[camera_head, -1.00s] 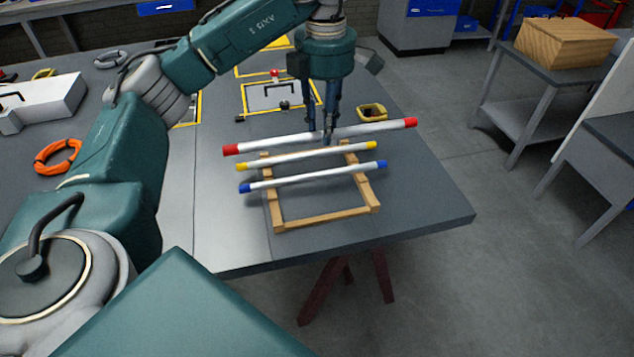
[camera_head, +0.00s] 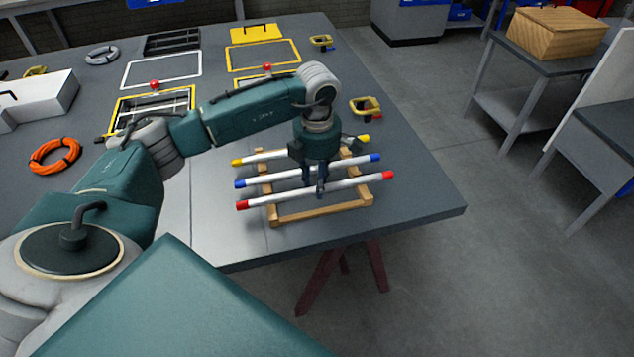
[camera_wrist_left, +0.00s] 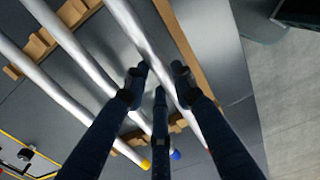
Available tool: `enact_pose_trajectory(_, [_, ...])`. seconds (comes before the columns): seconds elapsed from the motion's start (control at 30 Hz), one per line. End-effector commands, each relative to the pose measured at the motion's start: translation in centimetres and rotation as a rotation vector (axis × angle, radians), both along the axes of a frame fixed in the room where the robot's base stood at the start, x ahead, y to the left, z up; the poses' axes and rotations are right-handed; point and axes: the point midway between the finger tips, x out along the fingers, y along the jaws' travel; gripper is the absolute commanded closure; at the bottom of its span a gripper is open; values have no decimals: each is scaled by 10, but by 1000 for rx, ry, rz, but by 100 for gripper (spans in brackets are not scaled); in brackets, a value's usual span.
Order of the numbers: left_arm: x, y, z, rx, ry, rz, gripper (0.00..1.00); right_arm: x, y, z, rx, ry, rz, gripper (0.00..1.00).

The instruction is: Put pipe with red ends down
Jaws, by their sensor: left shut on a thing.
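The pipe with red ends (camera_head: 280,197) is white with a red cap at each end. It lies level across the front part of a wooden rack (camera_head: 325,210); I cannot tell whether it rests on the rails. My left gripper (camera_head: 315,190) points down and is shut on the middle of this pipe. My right gripper is not in view.
The rack stands near the front edge of the grey table (camera_head: 420,200). A small yellow container (camera_head: 365,106) is behind it at right. An orange cable coil (camera_head: 55,156) and a white case (camera_head: 40,97) lie at left. The table right of the rack is clear.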

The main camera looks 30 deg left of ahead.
Motion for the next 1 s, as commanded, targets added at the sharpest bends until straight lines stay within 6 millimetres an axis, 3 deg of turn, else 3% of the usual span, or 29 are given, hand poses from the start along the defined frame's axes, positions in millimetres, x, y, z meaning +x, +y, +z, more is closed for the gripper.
enact_pose_trajectory(0.13, [0, 0, -11, -1, -2, -1, 100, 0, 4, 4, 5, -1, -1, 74])
enact_pose_trajectory(0.5, [1, 0, -16, 0, -4, 0, 100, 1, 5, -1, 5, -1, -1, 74])
enact_pose_trajectory(0.53, [0, 0, -16, 0, -1, 0, 69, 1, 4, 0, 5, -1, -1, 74])
enact_pose_trajectory(0.6, [0, 0, -15, 0, -1, 0, 56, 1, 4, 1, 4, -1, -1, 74])
enact_pose_trajectory(1.0, [1, 0, -8, 0, -4, 0, 56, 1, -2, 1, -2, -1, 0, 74])
